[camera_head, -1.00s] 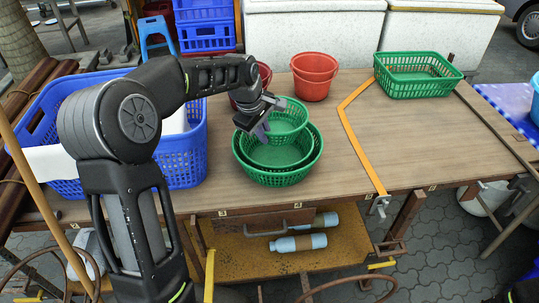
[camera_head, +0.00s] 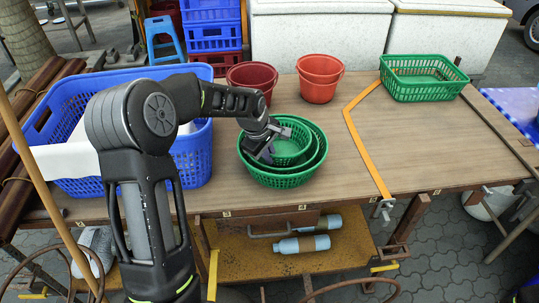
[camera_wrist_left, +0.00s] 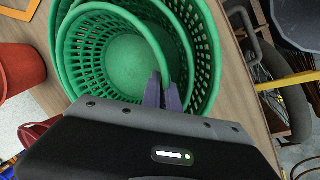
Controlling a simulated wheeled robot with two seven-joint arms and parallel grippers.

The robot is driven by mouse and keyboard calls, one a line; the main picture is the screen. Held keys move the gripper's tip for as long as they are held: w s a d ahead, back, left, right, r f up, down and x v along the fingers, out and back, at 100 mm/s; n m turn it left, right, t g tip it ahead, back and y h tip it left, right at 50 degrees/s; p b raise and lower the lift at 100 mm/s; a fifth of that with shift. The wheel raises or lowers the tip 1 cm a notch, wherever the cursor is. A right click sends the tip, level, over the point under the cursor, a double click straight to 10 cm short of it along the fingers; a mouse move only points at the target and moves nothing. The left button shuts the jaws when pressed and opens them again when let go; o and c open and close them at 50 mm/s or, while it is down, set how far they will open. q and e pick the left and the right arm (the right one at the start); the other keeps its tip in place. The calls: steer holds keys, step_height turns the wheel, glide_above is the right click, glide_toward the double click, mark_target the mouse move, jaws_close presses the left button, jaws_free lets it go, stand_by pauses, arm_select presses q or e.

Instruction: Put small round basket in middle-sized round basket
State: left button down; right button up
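The small round basket (camera_head: 291,152), green, sits low inside wider green round basketwork on the wooden table. The middle-sized round basket (camera_head: 284,181) surrounds it; more than one nested rim seems to show, and I cannot tell the rims apart surely. My left gripper (camera_head: 263,153) reaches in at the small basket's left side. In the left wrist view its purple fingers (camera_wrist_left: 162,92) are close together on the small basket's rim (camera_wrist_left: 145,35). The small basket's underside is hidden, so I cannot tell whether it rests on the basket below. My right gripper is not in view.
Red buckets (camera_head: 319,80) stand behind the baskets. A large blue basket (camera_head: 194,155) is at left. A green rectangular basket (camera_head: 424,79) is at the back right, and an orange frame strip (camera_head: 366,150) lies across the table. The table's right part is clear.

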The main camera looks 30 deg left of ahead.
arm_select(q)
steer(key=shift+f+b, duration=0.55)
steer(key=shift+f, duration=0.05)
steer(key=c, duration=1.9)
jaws_free()
steer(key=shift+r, duration=0.15)
steer(key=shift+r+p, duration=0.75)
steer(key=shift+p, duration=0.05)
steer(key=shift+s+r+b, duration=0.1)
steer(key=shift+r+b, duration=0.2)
steer(key=shift+r, duration=0.1)
steer(key=v, duration=1)
steer(key=shift+s+r, duration=0.2)
steer(key=shift+r, duration=0.15)
